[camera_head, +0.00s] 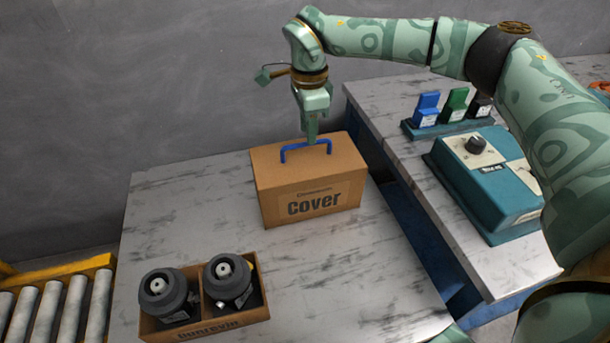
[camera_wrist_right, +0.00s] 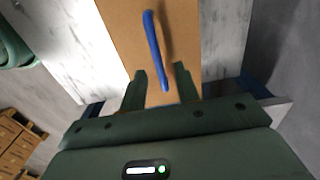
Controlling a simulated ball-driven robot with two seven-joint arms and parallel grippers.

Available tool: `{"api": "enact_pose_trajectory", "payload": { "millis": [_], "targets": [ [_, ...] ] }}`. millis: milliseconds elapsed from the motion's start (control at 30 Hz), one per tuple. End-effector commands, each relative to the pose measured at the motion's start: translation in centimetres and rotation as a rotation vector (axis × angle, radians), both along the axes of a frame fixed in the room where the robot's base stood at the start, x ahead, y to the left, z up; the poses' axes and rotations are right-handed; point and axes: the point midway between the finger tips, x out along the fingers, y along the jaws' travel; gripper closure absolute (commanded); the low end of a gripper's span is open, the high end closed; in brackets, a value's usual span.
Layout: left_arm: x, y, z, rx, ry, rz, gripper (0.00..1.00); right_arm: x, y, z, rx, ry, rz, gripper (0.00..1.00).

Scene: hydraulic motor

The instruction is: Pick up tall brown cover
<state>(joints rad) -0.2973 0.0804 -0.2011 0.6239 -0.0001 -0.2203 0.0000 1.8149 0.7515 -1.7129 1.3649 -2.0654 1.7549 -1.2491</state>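The tall brown cover (camera_head: 310,188) is a box labelled "Cover", standing upright on the marble-patterned table. A blue handle (camera_head: 306,147) arches over its top. In the right wrist view the cover's brown top (camera_wrist_right: 185,35) and the blue handle (camera_wrist_right: 154,48) show ahead. My right gripper (camera_head: 312,138) points down just over the right part of the handle. In the wrist view my right gripper (camera_wrist_right: 160,78) has its fingers apart, with the handle's near end between them in the picture. Whether they touch the handle cannot be told. My left gripper is not in view.
A brown crate (camera_head: 207,329) with two dark round motor parts stands at the table's front left. A second bench at right holds a teal control box (camera_head: 485,185) and a rack (camera_head: 447,127) with coloured pieces. A roller conveyor (camera_head: 60,305) is at lower left.

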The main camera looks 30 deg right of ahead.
Motion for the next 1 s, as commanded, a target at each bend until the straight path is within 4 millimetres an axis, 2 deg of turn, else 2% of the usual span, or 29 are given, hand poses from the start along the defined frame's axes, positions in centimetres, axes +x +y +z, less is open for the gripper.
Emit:
{"api": "enact_pose_trajectory", "payload": {
  "millis": [200,300,500,533,600,633,1000],
  "targets": [
    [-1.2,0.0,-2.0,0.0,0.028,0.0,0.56,0.0,0.5,-4.2,0.0,0.009,0.001,0.68],
    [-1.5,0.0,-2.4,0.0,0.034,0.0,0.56,0.0,0.5,-5.1,0.0,0.005,0.001,0.68],
    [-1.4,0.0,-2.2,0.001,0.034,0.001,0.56,0.0,0.5,-4.8,0.0,0.0,0.001,0.68],
    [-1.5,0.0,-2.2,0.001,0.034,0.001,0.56,0.0,0.5,-4.8,0.0,0.0,0.001,0.74],
    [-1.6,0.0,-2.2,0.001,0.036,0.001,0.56,0.0,0.5,-4.8,0.0,0.0,0.001,0.93],
    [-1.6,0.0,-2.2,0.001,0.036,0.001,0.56,0.0,0.5,-4.8,0.0,0.001,0.001,1.0],
    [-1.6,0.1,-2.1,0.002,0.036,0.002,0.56,0.0,0.5,-4.6,0.0,0.001,0.001,1.0]
  ]
}}
